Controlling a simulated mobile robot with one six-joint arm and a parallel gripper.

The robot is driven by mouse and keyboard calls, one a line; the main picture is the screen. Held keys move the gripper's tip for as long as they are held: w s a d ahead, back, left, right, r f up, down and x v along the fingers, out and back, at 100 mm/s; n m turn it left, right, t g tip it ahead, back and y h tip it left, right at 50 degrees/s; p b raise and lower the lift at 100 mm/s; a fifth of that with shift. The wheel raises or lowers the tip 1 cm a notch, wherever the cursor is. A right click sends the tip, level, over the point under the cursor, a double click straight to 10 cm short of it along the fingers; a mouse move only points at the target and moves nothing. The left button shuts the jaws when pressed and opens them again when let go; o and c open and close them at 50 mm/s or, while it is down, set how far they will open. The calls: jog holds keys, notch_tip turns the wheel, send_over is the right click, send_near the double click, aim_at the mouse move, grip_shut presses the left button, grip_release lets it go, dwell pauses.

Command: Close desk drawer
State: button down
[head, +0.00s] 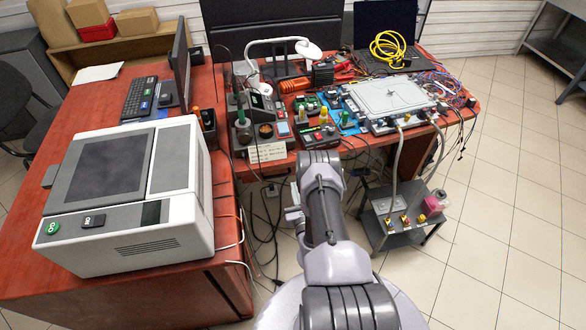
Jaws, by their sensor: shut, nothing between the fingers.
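The red-brown wooden desk (20,247) fills the left side of the head view. Several pale curved pieces that look like drawer handles (241,238) stick out along its right side, below the top. The drawer fronts are seen too steeply to tell which drawer stands open or how far. My arm reaches up from the bottom middle and folds at its elbow, to the right of these handles and apart from them. A small pale part of the arm shows at its left side. My gripper's fingers cannot be made out; the arm hides them.
A large white machine (180,230) stands on the desk's near part. A second workbench behind my arm holds a soldering station, tools and a grey metal box (388,97). Dark cables hang to the floor between desk and arm.

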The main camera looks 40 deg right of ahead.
jog(key=b+x, duration=0.5)
jog(key=x, duration=0.6)
jog(key=shift+w+d, duration=0.15)
jog(key=shift+w, duration=0.3)
jog(key=shift+r, duration=0.1)
